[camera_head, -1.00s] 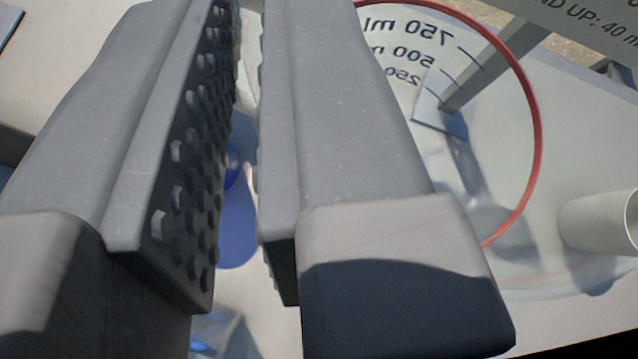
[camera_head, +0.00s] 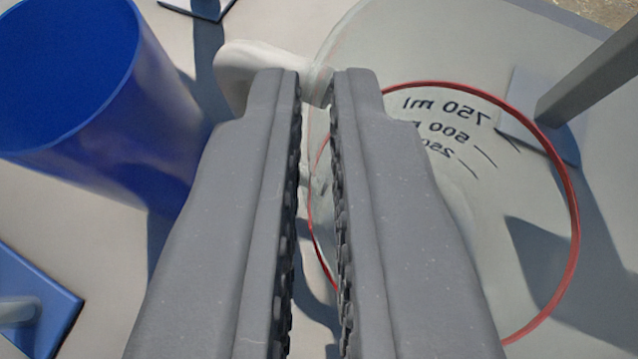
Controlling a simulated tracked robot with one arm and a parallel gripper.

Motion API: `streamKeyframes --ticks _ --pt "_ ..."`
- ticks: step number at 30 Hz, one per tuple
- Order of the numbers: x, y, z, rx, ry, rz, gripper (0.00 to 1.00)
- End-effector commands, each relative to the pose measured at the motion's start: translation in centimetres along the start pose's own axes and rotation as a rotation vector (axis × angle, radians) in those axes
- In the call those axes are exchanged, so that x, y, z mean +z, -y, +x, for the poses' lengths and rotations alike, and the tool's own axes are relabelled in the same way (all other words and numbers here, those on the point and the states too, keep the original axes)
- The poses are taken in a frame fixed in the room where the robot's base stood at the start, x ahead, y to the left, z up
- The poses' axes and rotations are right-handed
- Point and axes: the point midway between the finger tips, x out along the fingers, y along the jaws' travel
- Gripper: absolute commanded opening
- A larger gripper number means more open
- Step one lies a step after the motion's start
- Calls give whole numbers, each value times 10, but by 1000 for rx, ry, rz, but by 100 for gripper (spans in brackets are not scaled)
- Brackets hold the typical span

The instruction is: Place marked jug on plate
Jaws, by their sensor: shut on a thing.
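The marked jug (camera_head: 450,200) is in the middle right of the view, seen from above. It has a red ring and mirrored black marks of 750 ml and 500 ml. A pale grey handle-like part (camera_head: 262,68) shows at my fingertips and passes between them. My gripper (camera_head: 316,100) is shut on this part, with a narrow gap between the fingers.
A tall blue container (camera_head: 120,120) stands close on the left. A blue square base (camera_head: 40,305) lies at the lower left. A grey slanted post (camera_head: 600,65) with a square foot stands at the upper right. Pale floor lies between them.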

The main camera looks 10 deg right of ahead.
Motion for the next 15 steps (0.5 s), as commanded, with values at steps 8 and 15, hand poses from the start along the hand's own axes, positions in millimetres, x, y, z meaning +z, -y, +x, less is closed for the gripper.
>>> streamKeyframes --ticks 8,15 --pt "12 0 6 0 -1 1 0" --pt "13 -1 7 0 0 1 29"
